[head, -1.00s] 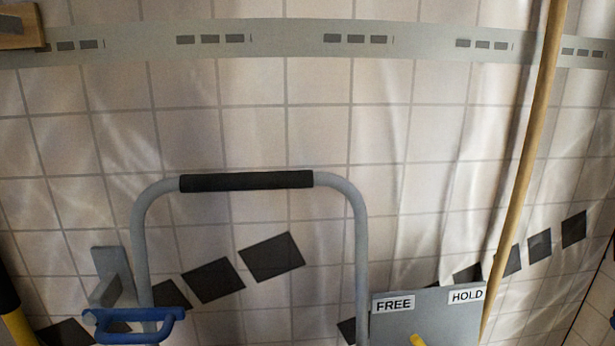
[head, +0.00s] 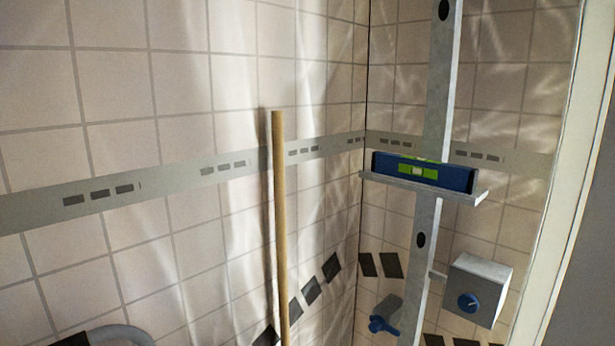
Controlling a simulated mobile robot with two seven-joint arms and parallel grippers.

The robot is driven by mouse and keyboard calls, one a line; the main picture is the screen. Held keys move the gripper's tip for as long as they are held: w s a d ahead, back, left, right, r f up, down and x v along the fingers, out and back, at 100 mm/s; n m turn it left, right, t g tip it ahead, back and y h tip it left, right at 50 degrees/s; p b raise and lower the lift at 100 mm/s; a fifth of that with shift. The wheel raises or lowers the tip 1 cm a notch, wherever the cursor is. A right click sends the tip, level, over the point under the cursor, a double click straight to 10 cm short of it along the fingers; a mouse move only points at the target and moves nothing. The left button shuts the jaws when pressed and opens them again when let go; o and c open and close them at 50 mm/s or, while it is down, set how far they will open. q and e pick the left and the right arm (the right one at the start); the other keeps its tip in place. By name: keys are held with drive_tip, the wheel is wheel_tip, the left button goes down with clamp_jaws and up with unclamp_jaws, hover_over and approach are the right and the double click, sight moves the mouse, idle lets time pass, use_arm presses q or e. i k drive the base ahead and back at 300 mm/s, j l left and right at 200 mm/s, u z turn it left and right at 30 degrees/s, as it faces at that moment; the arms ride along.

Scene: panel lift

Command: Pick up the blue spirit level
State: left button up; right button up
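The blue spirit level (head: 450,177) lies lengthwise on a small grey shelf (head: 410,184) near the room's corner, on the right of the head view. It is dark blue with a bright green vial section in its middle. The shelf is fixed to a tall grey upright rail (head: 426,232) with dark oval holes. Nothing visible touches the level apart from the shelf. Neither of my grippers is in the head view.
A wooden pole (head: 280,220) stands left of the corner. A grey box with a blue knob (head: 482,290) and a blue handle (head: 384,325) sit below the shelf. A pale vertical frame (head: 560,200) stands at right. A grey tube (head: 115,335) shows at bottom left.

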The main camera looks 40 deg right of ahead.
sight(455, 178)
drive_tip(key=z, duration=1.85)
drive_tip(key=l+u, duration=0.1)
drive_tip(key=u, duration=0.3)
drive_tip(key=k+l+u, duration=0.1)
drive_tip(key=u, duration=0.25)
drive_tip(key=k+u, duration=0.1)
drive_tip(key=u, duration=0.3)
drive_tip(key=k+l+u, duration=0.1)
drive_tip(key=u, duration=0.25)
